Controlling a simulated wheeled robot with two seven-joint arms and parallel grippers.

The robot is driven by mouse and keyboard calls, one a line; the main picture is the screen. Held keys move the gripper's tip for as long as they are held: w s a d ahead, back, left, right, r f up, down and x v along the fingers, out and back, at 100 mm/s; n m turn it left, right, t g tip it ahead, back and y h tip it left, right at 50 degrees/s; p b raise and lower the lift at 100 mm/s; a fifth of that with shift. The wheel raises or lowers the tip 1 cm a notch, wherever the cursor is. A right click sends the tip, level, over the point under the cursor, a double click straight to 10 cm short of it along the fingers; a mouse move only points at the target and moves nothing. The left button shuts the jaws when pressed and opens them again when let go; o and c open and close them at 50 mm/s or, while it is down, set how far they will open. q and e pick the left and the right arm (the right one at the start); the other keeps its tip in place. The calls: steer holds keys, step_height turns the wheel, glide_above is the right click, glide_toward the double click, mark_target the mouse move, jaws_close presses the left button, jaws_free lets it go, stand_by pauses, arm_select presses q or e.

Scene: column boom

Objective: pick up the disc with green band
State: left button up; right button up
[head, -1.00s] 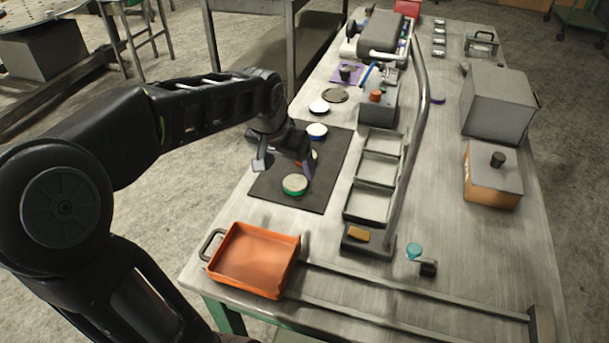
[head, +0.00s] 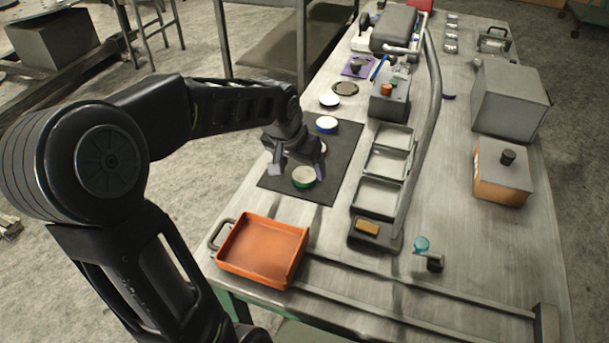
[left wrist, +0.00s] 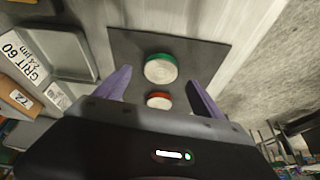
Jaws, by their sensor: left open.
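The disc with green band (head: 303,177) lies flat on the dark mat (head: 341,160), near the mat's front edge. It also shows in the left wrist view (left wrist: 160,69), ahead of and between the two fingertips. My left gripper (head: 297,172) is open and empty, above the mat just behind the disc and apart from it. Its purple-tipped fingers (left wrist: 158,88) are spread wide in the wrist view. A disc with an orange-red band (left wrist: 158,100) lies closer to the gripper there; in the head view the gripper mostly hides it. My right gripper is not in view.
A blue-banded disc (head: 326,124) lies at the mat's back, with a white disc (head: 329,100) beyond. An orange tray (head: 262,250) stands in front. Grey bins (head: 379,194) and a curved column boom (head: 431,130) stand to the right.

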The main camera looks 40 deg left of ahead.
mark_target(305, 174)
arm_select(q)
steer(key=x, duration=0.3)
steer(key=shift+f, duration=0.15)
steer(key=shift+c, duration=0.6)
jaws_close()
stand_by(0.6)
